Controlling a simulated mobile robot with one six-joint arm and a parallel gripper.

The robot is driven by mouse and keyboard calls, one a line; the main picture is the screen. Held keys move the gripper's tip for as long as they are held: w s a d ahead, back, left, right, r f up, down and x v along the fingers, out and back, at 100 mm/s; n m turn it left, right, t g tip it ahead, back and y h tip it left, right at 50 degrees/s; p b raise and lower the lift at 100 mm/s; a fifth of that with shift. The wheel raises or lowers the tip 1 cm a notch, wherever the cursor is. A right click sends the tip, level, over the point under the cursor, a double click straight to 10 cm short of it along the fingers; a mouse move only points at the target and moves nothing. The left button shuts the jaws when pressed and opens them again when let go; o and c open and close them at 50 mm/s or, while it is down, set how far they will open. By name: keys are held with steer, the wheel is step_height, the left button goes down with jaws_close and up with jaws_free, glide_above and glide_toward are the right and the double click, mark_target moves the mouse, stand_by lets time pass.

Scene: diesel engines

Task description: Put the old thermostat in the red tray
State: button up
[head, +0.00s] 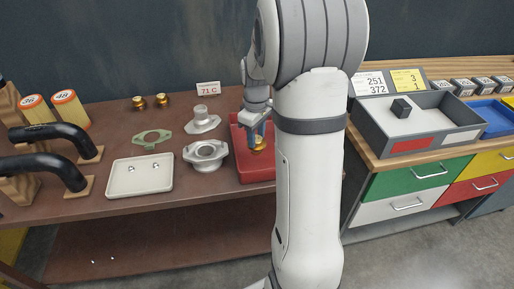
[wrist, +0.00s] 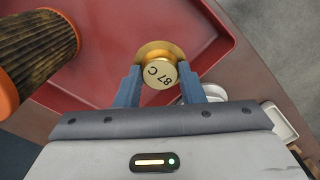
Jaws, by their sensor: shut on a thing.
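My gripper (head: 257,135) is over the red tray (head: 257,175), its fingers pointing down. In the wrist view my gripper (wrist: 160,88) is shut on the old thermostat (wrist: 158,72), a round brass piece with a wider flange and "87 C" on its end. The thermostat (head: 259,144) shows as a small gold shape in the head view, inside the tray's outline. The red tray (wrist: 118,30) fills much of the wrist view behind it. I cannot tell whether the thermostat touches the tray floor. My arm hides the tray's right part in the head view.
A dirty pleated filter (wrist: 35,50) with orange ends lies at the left in the wrist view. Left of the tray stand metal housings (head: 206,155), a green gasket (head: 152,138), a white tray (head: 140,176), two brass thermostats (head: 150,101) and a "71 C" card (head: 208,88).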

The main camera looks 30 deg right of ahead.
mark_target(257, 147)
steer(key=shift+s+f, duration=0.1)
steer(key=shift+f, duration=2.5)
steer(key=o, duration=1)
steer(key=shift+r, duration=0.15)
step_height(257, 147, up, 12)
steer(key=shift+f, duration=0.1)
steer(key=s+a+m+t, duration=0.1)
steer(key=s+a+m, duration=0.2)
steer(key=s+a, duration=0.4)
steer(key=s+a+r+m+t, duration=0.1)
steer(key=s+a+m, duration=0.2)
steer(key=s, duration=0.9)
steer(key=shift+s+a+r+t, duration=0.15)
steer(key=shift+s+a+t, duration=0.2)
steer(key=shift+a, duration=1.5)
steer(key=shift+w, duration=0.1)
